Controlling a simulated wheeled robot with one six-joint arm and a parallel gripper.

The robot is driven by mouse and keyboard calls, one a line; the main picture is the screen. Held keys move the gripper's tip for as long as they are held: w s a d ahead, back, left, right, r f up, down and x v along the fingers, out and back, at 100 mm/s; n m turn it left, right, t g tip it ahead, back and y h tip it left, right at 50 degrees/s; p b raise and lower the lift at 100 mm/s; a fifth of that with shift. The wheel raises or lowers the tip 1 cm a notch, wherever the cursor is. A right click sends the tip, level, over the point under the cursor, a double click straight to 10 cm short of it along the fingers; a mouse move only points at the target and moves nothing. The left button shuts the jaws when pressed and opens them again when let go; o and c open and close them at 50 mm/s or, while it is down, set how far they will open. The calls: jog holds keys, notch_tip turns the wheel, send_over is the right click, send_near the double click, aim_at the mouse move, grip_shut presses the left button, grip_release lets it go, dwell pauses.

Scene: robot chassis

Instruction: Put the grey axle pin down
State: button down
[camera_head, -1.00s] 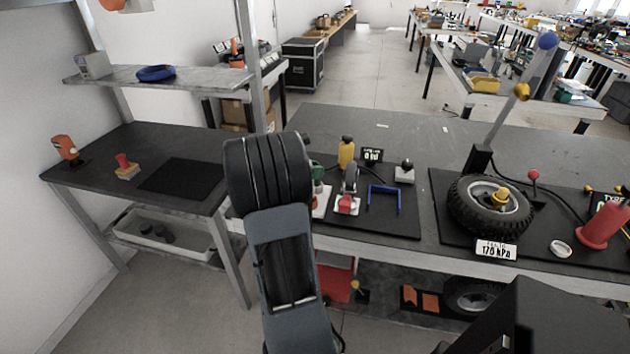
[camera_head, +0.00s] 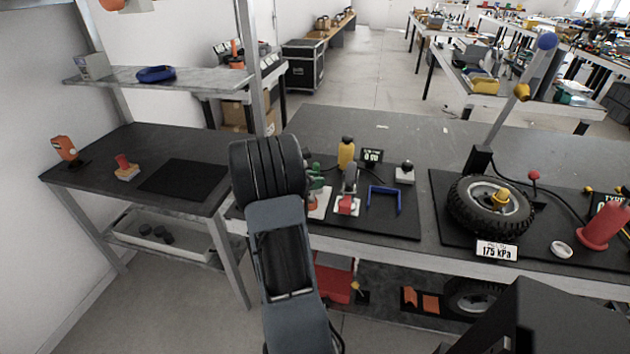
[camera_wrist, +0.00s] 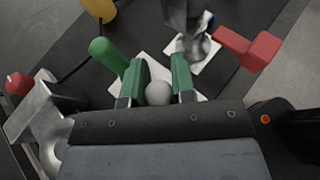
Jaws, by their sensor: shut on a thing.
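My gripper (camera_wrist: 159,76) shows in the wrist view as two green-padded fingers. The grey axle pin (camera_wrist: 158,93) is between them, seen nearly end-on as a pale round knob, and the fingers are shut on it. Its lower part is hidden. A white plate (camera_wrist: 153,66) shows beyond the fingers; I cannot tell whether the pin touches anything below. In the head view my arm hides most of the gripper and the pin.
A green handle (camera_wrist: 106,54) stands close left of the fingers. A metal clamp with a red handle (camera_wrist: 262,51) is to the right. In the head view, a blue bracket (camera_head: 384,198) and a yellow-topped thing (camera_head: 346,153) share the dark mat. A wheel (camera_head: 491,208) lies farther right.

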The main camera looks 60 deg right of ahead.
jog(key=c, duration=0.9)
grip_release()
jog(key=shift+f, duration=0.1)
jog(key=shift+c, duration=0.2)
jog(key=shift+a+r, duration=0.1)
jog(key=shift+r, duration=0.2)
jog(key=v, duration=1.2)
jog(key=s+a+m+t+y, duration=0.2)
jog(key=a+m+t+y, duration=0.2)
jog(key=a, duration=1.3)
jog(key=s+a+m+t+y, duration=0.3)
jog(key=a+m+t+y, duration=0.2)
jog(key=a, duration=1.2)
jog(key=m+y, duration=0.3)
jog(key=shift+f+m, duration=0.2)
jog(key=shift+m, duration=0.1)
